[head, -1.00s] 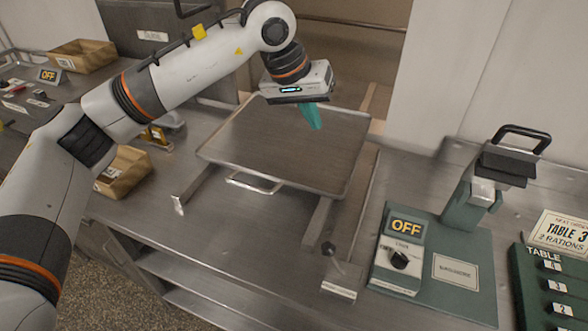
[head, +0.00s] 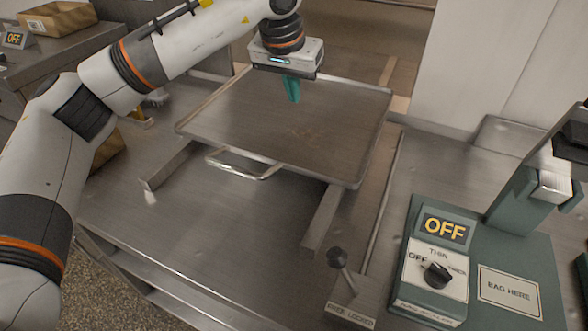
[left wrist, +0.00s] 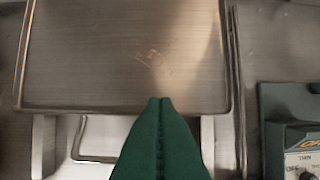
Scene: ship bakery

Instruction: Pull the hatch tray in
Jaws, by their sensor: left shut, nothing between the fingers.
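The hatch tray (head: 250,125) is a flat metal tray with a raised rim, resting on two rails that run through the wall opening. Its wire handle (head: 240,168) sticks out at the near edge. My left gripper (head: 293,98) is shut and empty, its green fingers pointing down above the far part of the tray. In the left wrist view the shut fingers (left wrist: 160,105) overlap the near rim of the tray (left wrist: 120,110), and the handle (left wrist: 90,158) shows partly behind them. My right gripper is not in view.
A small lever (head: 338,258) with a black knob stands on a labelled plate right of the rails. A green machine (head: 470,285) with an OFF sign (head: 444,229) stands at the right. The steel counter (head: 220,235) before the tray is clear.

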